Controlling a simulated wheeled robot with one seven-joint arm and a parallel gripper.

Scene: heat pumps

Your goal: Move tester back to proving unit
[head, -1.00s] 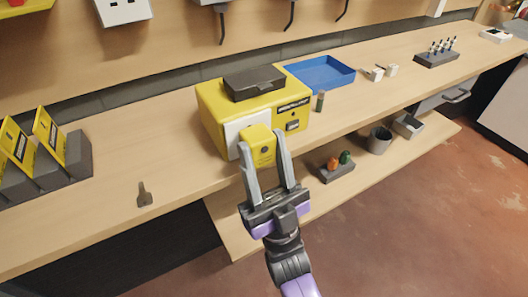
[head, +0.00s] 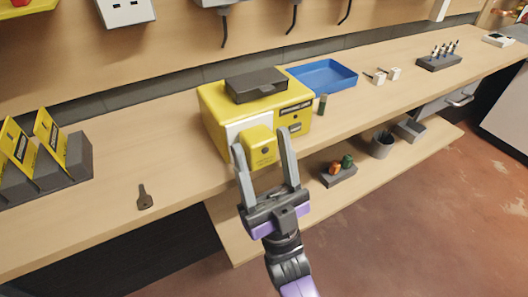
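The yellow tester (head: 261,150) stands against the front of the yellow proving unit (head: 215,108), before its white panel (head: 228,130). I cannot tell whether it touches the panel. My gripper (head: 262,148) reaches up from below, with its two grey fingers on either side of the tester. The fingers are open, with a gap visible between the tester and the right finger. The left finger overlaps the tester's left edge in the picture. The proving unit carries a dark box (head: 256,85) on top and a dark label on its front.
A blue tray (head: 324,87) lies right of the unit, and a small dark green cylinder (head: 322,104) stands beside it. A dark key-like piece (head: 145,198) lies on the bench (head: 110,215) at left, near yellow folders in a rack (head: 68,170). A lower shelf holds small parts.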

